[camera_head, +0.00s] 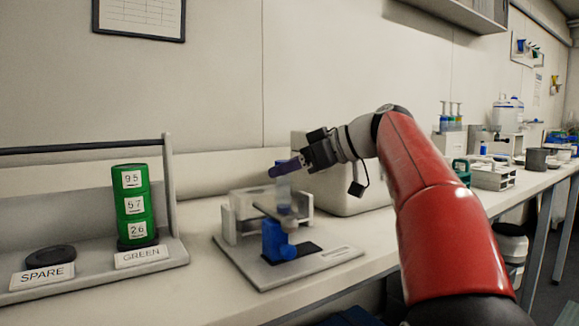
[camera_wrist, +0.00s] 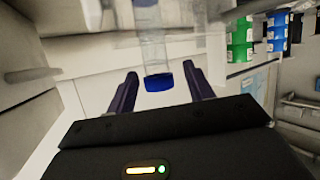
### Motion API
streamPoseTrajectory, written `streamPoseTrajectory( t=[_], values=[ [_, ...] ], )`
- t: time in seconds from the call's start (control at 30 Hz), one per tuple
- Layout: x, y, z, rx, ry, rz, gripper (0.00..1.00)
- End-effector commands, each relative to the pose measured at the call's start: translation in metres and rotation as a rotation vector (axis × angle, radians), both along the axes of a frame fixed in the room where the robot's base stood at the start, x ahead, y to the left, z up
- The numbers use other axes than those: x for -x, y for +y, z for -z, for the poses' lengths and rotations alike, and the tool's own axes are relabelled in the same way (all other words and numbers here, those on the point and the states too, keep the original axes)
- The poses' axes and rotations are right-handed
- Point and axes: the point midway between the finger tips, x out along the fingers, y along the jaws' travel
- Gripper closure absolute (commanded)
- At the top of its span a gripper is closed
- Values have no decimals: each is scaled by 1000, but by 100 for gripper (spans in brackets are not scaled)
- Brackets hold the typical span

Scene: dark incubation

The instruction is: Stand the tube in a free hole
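My gripper (camera_head: 276,170) is at the end of the red arm, above a grey stand (camera_head: 262,278) on the bench. In the wrist view its dark fingers (camera_wrist: 160,78) are apart, with a blue cap (camera_wrist: 159,83) between them and a gap on each side. A clear tube (camera_wrist: 153,48) extends from the cap. The stand carries a clear plate and a blue block (camera_head: 274,241). The holes cannot be made out, and the tube's lower end is unclear.
A rack (camera_head: 172,253) at the left holds green numbered containers (camera_head: 133,205) at a GREEN label and a black disc (camera_head: 50,257) at a SPARE label. A white box (camera_head: 345,190) stands behind my gripper. Other labware lines the bench to the right.

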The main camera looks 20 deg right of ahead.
Motion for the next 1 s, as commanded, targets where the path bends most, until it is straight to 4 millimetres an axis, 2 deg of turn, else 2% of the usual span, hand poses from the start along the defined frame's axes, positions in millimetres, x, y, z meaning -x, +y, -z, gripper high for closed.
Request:
streamPoseTrajectory(
  t=[0.23, 0.7, 0.83, 1.0],
  values=[
    [0, -1, -6, 0, 0, 1, 48],
    [54, -67, -39, 1, -1, 4, 48],
    [64, -80, -46, 0, 0, 3, 48],
    [70, -86, -49, 0, 0, 1, 48]
  ],
)
